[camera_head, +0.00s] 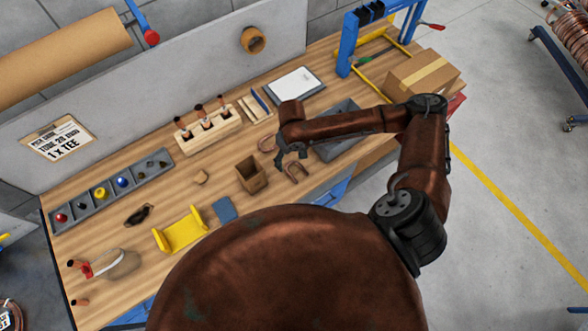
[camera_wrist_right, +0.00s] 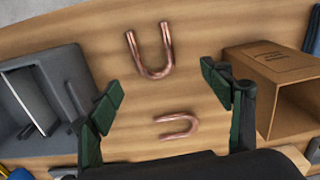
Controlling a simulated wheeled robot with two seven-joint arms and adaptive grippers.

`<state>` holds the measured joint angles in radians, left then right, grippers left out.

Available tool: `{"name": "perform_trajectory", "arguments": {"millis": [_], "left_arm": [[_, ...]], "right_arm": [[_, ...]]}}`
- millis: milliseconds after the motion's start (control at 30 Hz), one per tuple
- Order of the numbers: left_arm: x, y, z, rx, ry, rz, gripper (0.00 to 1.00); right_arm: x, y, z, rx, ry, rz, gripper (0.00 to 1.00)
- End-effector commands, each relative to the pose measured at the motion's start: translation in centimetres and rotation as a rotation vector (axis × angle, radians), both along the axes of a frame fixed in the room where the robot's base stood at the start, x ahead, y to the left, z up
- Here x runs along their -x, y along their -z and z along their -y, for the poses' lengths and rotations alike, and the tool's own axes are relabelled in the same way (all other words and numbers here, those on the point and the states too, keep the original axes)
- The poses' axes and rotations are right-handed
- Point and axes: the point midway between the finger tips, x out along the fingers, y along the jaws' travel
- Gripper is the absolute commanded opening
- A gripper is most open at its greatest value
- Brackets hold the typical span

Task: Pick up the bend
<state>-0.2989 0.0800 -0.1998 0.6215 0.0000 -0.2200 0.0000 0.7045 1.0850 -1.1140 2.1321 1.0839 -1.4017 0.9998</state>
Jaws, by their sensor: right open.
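Two U-shaped copper bends lie flat on the wooden bench. One bend (camera_head: 290,171) is nearer the bench's front edge, and it shows in the upper middle of the wrist view (camera_wrist_right: 153,73). The other bend (camera_head: 262,144) lies farther back and shows in the lower middle of the wrist view (camera_wrist_right: 196,125). My right gripper (camera_head: 291,157) is open and empty above the bench near both bends. In the wrist view its two green-padded fingers (camera_wrist_right: 163,93) are spread, with the bends seen in the gap between them. My left gripper is not in view.
An open cardboard box (camera_head: 252,176) stands left of the right gripper, and a grey bin (camera_head: 345,143) stands right of it. A wooden rack (camera_head: 207,134) with several tools is behind. A yellow cradle (camera_head: 181,233) and a blue block (camera_head: 225,210) lie to the left.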

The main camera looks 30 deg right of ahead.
Motion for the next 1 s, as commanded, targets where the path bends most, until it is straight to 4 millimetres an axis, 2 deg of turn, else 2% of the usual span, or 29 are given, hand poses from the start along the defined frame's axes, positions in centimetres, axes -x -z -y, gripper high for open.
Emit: {"name": "perform_trajectory", "arguments": {"millis": [100, 367, 600, 700, 967, 1000], "left_arm": [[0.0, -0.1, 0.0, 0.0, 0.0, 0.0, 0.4], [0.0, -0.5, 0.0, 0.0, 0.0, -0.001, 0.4], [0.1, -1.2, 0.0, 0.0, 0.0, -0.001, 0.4], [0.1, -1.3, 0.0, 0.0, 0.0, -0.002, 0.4], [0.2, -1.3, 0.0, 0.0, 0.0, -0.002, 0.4], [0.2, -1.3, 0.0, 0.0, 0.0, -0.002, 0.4]], "right_arm": [[-0.1, 0.4, 0.7, 0.012, 0.022, -0.007, 0.72], [0.0, 3.0, 0.8, 0.011, 0.022, -0.008, 0.72], [0.4, 6.5, 0.9, 0.011, 0.02, -0.008, 0.72], [0.3, 7.3, 0.9, 0.01, 0.019, -0.006, 0.72], [0.3, 7.6, 0.9, 0.011, 0.019, -0.005, 0.72], [0.3, 7.6, 0.9, 0.011, 0.019, -0.005, 0.7]]}}
